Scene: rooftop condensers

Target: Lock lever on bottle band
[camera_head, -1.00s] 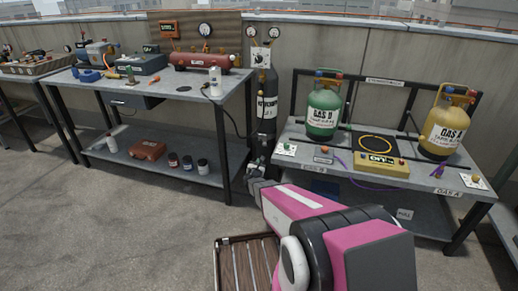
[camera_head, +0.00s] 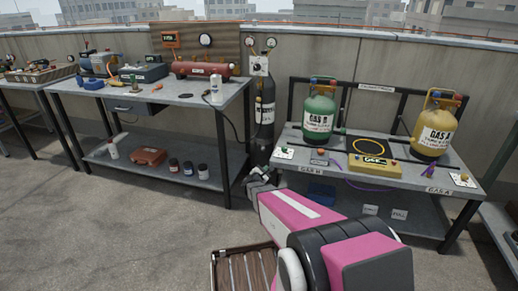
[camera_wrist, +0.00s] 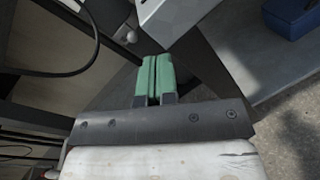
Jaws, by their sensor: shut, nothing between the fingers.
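The tall dark gas bottle (camera_head: 265,112), with a white label, stands upright between the two benches against the wall. Its band and lever are too small to make out in the head view. My gripper (camera_head: 260,174) is low in front of the bottle's foot, near the left end of the right bench; its contact with anything cannot be told. In the wrist view my gripper (camera_wrist: 154,78) has its green fingers together, with nothing between them. A pale round knob (camera_wrist: 131,37) shows just beyond and left of the fingertips; whether it belongs to the band's lever is unclear.
The right bench (camera_head: 350,172) carries a green bottle (camera_head: 318,112), a yellow bottle (camera_head: 433,130) and a yellow box (camera_head: 371,165). The left bench (camera_head: 185,98) holds a red tank (camera_head: 206,69). A black hose (camera_wrist: 75,72) loops left in the wrist view. A slatted wooden piece (camera_head: 243,270) lies in front.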

